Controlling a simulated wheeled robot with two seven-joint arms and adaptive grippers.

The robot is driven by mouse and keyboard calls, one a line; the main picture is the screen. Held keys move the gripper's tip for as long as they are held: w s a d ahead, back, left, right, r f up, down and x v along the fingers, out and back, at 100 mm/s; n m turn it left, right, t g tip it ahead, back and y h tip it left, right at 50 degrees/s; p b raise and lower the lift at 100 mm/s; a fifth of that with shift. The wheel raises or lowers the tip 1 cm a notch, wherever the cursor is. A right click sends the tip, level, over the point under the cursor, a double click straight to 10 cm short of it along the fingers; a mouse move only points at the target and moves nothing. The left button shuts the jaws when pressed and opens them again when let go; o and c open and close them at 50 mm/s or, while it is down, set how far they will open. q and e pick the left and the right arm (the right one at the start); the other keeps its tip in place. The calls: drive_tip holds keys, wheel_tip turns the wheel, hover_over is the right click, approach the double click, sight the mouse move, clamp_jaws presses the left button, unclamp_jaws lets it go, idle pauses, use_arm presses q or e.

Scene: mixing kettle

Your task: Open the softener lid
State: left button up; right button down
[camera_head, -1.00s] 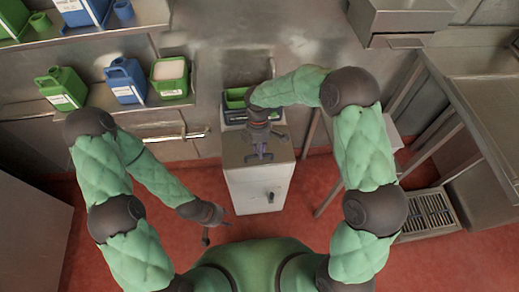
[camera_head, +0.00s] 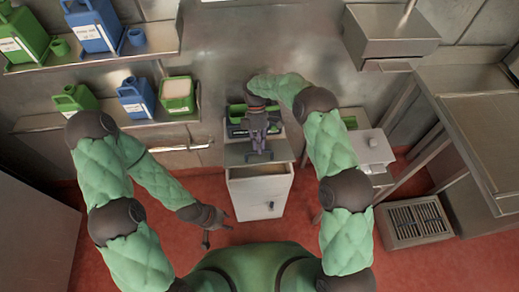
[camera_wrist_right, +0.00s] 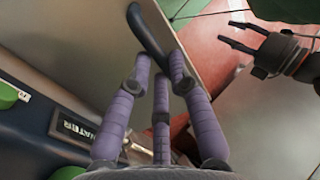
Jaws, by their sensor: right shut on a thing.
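The softener is a pale cabinet (camera_head: 260,196) in the middle of the head view, with a grey metal lid (camera_head: 236,156) on top. The lid is tilted up at its front, with a light gap under its front edge. My right gripper (camera_head: 259,153) reaches down onto the lid's front part. In the right wrist view its purple fingers (camera_wrist_right: 160,85) are shut on a dark curved handle (camera_wrist_right: 148,32); they hide part of it. My left gripper (camera_head: 219,236) hangs low to the left of the cabinet, apart from it, open and empty. It also shows in the right wrist view (camera_wrist_right: 243,35).
Behind the lid is a dark unit with green parts (camera_head: 237,113); a "WATER" label (camera_wrist_right: 76,131) shows in the wrist view. Wall shelves (camera_head: 100,127) with green and blue jugs stand left. A steel table (camera_head: 465,105) and floor grate (camera_head: 413,220) are right. Red floor is clear in front.

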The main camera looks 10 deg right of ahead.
drive_tip(key=shift+w+r, duration=0.3)
drive_tip(key=shift+w, duration=0.25)
drive_tip(key=shift+w+r, duration=0.25)
drive_tip(key=shift+w, duration=0.25)
drive_tip(key=c, duration=1.4)
unclamp_jaws()
drive_tip(key=shift+o, duration=1.4)
drive_tip(key=shift+w+f, duration=0.15)
drive_tip(key=shift+w, duration=0.1)
drive_tip(key=shift+s, duration=0.1)
drive_tip(key=v, duration=1.2)
drive_tip(key=shift+s, duration=0.1)
